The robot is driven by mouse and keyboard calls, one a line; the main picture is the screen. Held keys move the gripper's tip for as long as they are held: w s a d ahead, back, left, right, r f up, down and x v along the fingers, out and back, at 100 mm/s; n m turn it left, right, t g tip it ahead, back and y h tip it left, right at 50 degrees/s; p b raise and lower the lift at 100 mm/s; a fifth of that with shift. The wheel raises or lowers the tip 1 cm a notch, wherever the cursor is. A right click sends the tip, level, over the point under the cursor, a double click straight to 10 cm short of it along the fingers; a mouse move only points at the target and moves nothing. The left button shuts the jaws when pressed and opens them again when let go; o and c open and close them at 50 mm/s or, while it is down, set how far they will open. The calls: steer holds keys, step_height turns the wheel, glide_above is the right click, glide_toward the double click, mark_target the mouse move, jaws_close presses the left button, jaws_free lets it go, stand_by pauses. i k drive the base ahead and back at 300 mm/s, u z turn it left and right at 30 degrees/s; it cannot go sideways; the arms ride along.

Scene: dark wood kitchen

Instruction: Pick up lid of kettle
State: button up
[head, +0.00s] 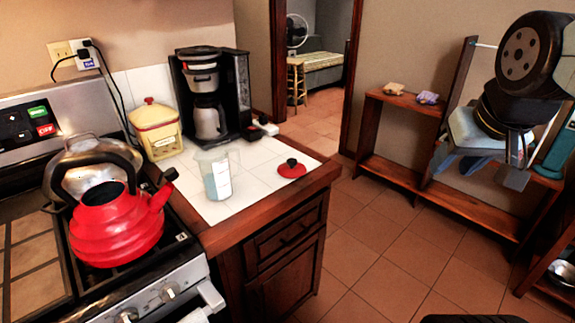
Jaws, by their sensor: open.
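The kettle lid (291,169) is red with a black knob. It lies flat on the white tiled counter (255,190), near its right edge. The red kettle (117,226), with a dark handle and a spout pointing right, stands on the stove at the left; its top opening looks uncovered. My gripper (517,165) hangs in the upper right, in front of the wooden shelf, well apart from the lid and to its right. It is open, and I see nothing held in it.
A clear measuring cup (215,175) stands just left of the lid. A coffee maker (210,95) and a yellow canister (155,130) are behind it. The counter's wooden edge (275,207) is close to the lid. Tiled floor (375,240) lies clear between counter and wooden shelf (400,180).

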mark_target(292, 169)
steer(key=i, duration=0.85)
steer(key=z, duration=0.05)
